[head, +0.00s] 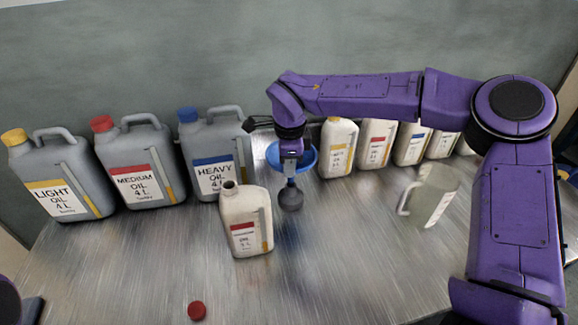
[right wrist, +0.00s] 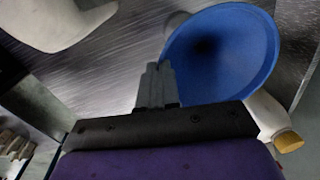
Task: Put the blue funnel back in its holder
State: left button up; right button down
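The blue funnel (head: 308,160) is at the middle of the head view, bowl up, behind and to the right of the open bottle. My right gripper (head: 290,151) points down at its near side. In the right wrist view the fingers (right wrist: 157,86) are close together at the edge of the funnel's wide bowl (right wrist: 225,50); they look shut on its rim. A dark grey rounded piece (head: 290,198) shows below the funnel, perhaps its holder; I cannot tell whether the funnel rests in it. My left gripper is out of view.
An open oil bottle (head: 246,222) stands just left of the funnel. A red cap (head: 197,310) lies in front. Large grey oil cans (head: 140,163) stand at left, white bottles (head: 375,145) behind right, and a clear jug (head: 432,196) at right. The front middle of the metal table is clear.

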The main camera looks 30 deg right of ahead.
jog(key=shift+s+r, duration=0.1)
jog(key=shift+s+a+f, duration=0.15)
jog(key=shift+f, duration=0.15)
dwell(0.3)
jog(key=shift+f, duration=0.15)
jog(key=shift+f, duration=0.8)
jog(key=shift+f+b, duration=0.3)
jog(key=shift+f, duration=0.4)
jog(key=c, duration=1.3)
grip_release()
